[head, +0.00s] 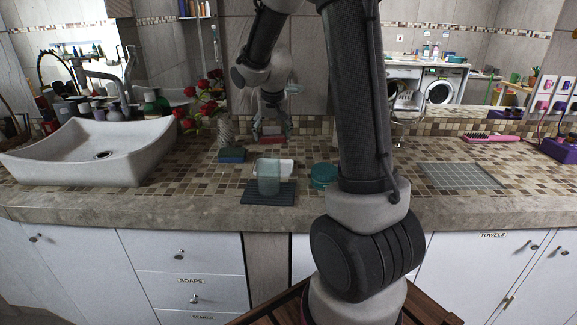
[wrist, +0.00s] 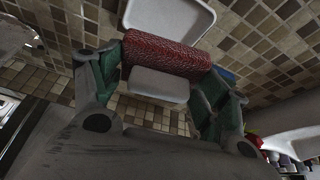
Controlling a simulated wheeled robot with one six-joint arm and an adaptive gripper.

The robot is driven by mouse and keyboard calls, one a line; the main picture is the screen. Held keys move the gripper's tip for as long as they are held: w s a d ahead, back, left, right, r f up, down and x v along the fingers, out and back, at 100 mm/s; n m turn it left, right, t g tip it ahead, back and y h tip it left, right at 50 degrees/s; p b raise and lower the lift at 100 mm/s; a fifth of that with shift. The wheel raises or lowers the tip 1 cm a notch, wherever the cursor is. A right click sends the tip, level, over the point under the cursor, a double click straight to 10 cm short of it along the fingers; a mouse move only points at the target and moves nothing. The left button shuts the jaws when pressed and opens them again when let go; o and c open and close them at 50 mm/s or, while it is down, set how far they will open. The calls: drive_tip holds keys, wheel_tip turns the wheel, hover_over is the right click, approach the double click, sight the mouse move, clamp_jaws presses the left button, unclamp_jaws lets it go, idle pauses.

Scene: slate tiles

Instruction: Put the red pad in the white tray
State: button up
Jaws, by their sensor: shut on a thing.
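The red pad (wrist: 166,53), with a woven texture, is held between the two green-grey fingers of my gripper (wrist: 163,64). In the head view my gripper (head: 272,131) is over the counter, behind the white tray, and the pad shows small and red at its tips. In the wrist view white surfaces show above and below the pad; the upper one looks like the tray (wrist: 170,18). The gap between pad and tray is hard to judge.
A blue sponge-like block (head: 232,156) is left of the tray, a teal round container (head: 323,175) right. A white sink (head: 95,160) and red flowers (head: 206,95) are further left. Tiled counter on the right has free room.

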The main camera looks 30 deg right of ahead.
drive_tip(key=shift+d+n, duration=0.2)
drive_tip(key=shift+n, duration=0.1)
drive_tip(key=shift+f+n+y, duration=0.15)
drive_tip(key=shift+n+y, duration=0.15)
drive_tip(key=shift+n, duration=0.3)
wheel_tip(320, 180, down, 10)
drive_tip(key=shift+r, duration=0.1)
drive_tip(key=shift+f, duration=0.2)
drive_tip(key=o, duration=1)
drive_tip(key=shift+r, duration=0.15)
